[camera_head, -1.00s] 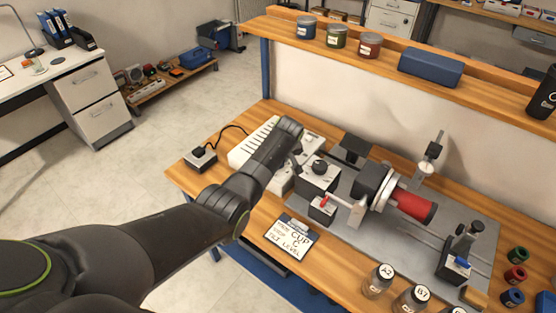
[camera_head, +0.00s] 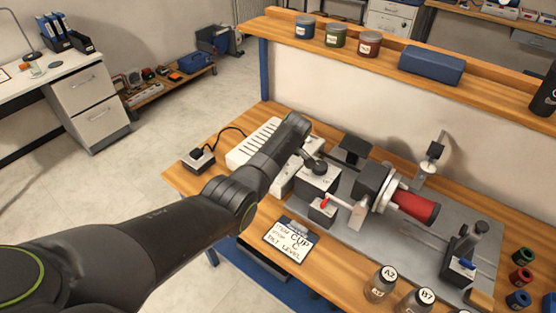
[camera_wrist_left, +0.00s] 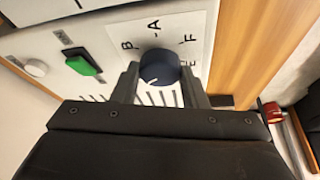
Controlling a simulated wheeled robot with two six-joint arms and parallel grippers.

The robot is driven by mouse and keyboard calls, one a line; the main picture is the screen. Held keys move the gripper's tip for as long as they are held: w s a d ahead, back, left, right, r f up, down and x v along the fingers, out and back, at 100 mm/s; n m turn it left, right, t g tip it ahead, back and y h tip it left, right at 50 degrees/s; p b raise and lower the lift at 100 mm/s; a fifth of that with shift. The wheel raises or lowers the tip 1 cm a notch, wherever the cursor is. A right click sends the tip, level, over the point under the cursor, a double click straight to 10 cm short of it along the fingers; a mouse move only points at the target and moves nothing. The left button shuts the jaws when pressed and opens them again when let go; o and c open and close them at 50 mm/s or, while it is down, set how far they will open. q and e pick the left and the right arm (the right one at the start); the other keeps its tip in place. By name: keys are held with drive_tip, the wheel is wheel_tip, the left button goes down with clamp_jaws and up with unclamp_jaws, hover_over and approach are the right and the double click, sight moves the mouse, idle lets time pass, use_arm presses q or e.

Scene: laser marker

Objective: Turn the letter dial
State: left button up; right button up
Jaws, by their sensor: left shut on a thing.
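The letter dial (camera_wrist_left: 160,66) is a round dark blue knob on a white panel (camera_wrist_left: 112,30) in the left wrist view. Letters B, A, F and E show around its far side and right; the near side is partly hidden by my gripper. A small pale mark on the knob seems to face the lower left. My left gripper (camera_wrist_left: 159,78) has one finger on each side of the knob and is shut on it. In the head view my left arm reaches over the white control box (camera_head: 252,143); the dial and fingertips are hidden there. My right gripper is not in view.
The panel also has a green switch (camera_wrist_left: 80,66) and a white knob (camera_wrist_left: 36,68). Right of my arm stands a rig with a red cup (camera_head: 414,207) on a grey plate (camera_head: 400,250). A clipboard note (camera_head: 290,240) and labelled jars (camera_head: 381,283) lie near the front edge.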

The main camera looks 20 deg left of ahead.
use_arm(q)
drive_tip(key=o, duration=1)
drive_tip(key=shift+c, duration=0.2)
drive_tip(key=shift+d+r, duration=0.2)
drive_tip(key=shift+r, duration=0.35)
drive_tip(key=b+v, duration=0.1)
drive_tip(key=v, duration=1.5)
drive_tip(key=shift+s+r, duration=0.15)
drive_tip(key=shift+r, duration=0.1)
